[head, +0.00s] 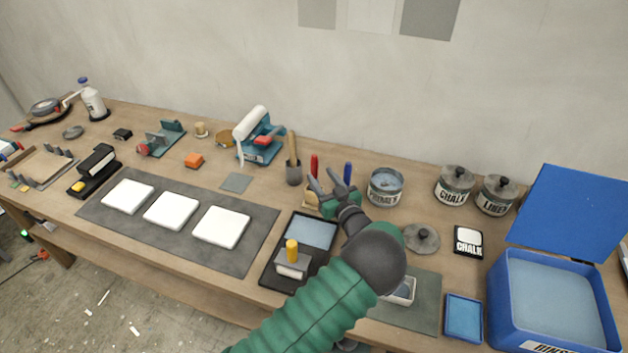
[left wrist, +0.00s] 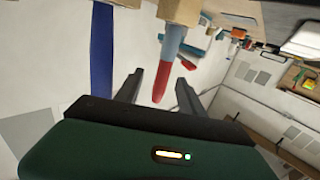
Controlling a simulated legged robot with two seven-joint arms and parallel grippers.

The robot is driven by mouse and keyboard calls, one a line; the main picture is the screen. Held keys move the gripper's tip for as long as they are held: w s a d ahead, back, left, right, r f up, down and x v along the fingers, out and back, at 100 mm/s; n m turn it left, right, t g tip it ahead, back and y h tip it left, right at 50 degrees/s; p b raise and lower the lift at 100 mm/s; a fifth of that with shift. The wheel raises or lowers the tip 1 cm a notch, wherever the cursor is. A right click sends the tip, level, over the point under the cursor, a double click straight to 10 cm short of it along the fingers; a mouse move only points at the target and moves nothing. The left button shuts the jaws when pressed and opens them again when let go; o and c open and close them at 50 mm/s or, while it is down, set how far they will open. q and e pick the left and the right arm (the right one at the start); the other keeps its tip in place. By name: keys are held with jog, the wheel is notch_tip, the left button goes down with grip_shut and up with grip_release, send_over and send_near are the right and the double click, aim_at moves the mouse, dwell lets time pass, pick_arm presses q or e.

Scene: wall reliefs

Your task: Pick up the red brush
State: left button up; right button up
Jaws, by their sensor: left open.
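The red brush (head: 314,164) stands upright in a small wooden holder (head: 312,201) near the back of the bench. A blue brush (head: 347,173) stands to its right. My left gripper (head: 332,186) is open and empty at the holder, and it partly hides the holder and the lower parts of the brushes. In the left wrist view, the red-tipped handle of the brush (left wrist: 161,84) shows between the two open fingers (left wrist: 159,90), and the blue handle (left wrist: 102,50) is left of them. I cannot tell whether a finger touches the red handle. My right gripper is not in view.
A wooden-handled tool (head: 293,160) stands left of the holder. A grey tin (head: 385,188) is close on the right, with lidded jars (head: 455,186) beyond. A black tray (head: 318,262) lies in front, and a blue open box (head: 556,310) stands at right.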

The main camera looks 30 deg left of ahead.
aim_at(312, 163)
pick_arm(q)
jog(key=x, duration=0.2)
jog(key=p+x, duration=0.1)
jog(key=x, duration=0.1)
jog(key=r+x, duration=0.1)
jog(key=x, duration=0.1)
jog(key=shift+w+a, duration=0.15)
jog(key=shift+a, duration=0.2)
jog(key=shift+w+a+f, duration=0.15)
jog(key=shift+a+f, duration=0.1)
jog(key=shift+a, duration=0.3)
jog(key=c, duration=1)
jog(key=shift+d, duration=0.3)
grip_shut()
